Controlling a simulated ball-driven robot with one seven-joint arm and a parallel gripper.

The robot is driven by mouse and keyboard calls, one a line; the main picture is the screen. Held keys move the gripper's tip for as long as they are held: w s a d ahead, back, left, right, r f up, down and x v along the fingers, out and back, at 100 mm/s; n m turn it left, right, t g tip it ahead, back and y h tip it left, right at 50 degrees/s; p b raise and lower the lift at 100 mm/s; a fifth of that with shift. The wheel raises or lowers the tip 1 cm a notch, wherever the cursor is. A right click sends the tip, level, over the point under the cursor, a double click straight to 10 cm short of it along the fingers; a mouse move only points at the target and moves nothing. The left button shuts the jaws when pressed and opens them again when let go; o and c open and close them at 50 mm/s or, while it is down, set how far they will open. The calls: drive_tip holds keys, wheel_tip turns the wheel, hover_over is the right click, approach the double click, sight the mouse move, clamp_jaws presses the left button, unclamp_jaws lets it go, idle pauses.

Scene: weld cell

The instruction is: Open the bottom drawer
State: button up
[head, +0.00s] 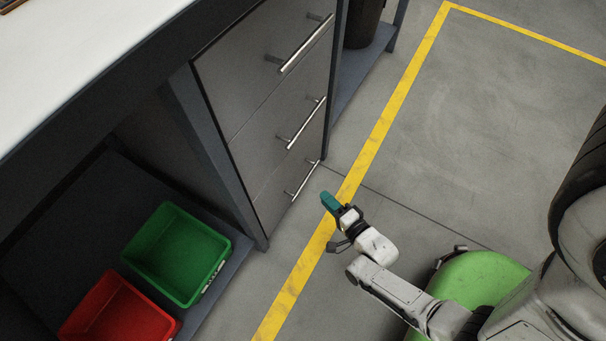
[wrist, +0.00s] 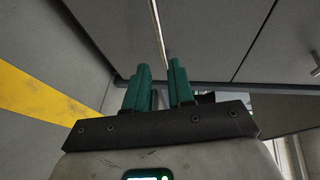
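The bottom drawer (head: 283,192) is the lowest of three grey drawer fronts in the cabinet and looks shut, flush with the frame. Its silver bar handle (head: 306,180) stands off the front. My gripper (head: 328,201) has teal fingers and is low, just in front of this handle, apart from it in the head view. In the wrist view the fingers (wrist: 160,72) have a narrow gap with nothing gripped. A silver bar handle (wrist: 158,25) runs upward in the picture from just beyond that gap. Whether a finger touches it cannot be told.
The middle drawer handle (head: 305,125) and top drawer handle (head: 306,45) are above. A green bin (head: 178,252) and a red bin (head: 118,310) sit on a low shelf at left. A yellow floor line (head: 385,125) passes my gripper. Open floor lies right.

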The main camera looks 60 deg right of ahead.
sight(307, 178)
drive_tip(key=b+x, duration=0.3)
drive_tip(key=x, duration=0.8)
drive_tip(key=shift+r+b, duration=0.1)
drive_tip(key=shift+b, duration=0.2)
drive_tip(key=shift+s, duration=0.1)
drive_tip(key=shift+c, duration=0.4)
clamp_jaws()
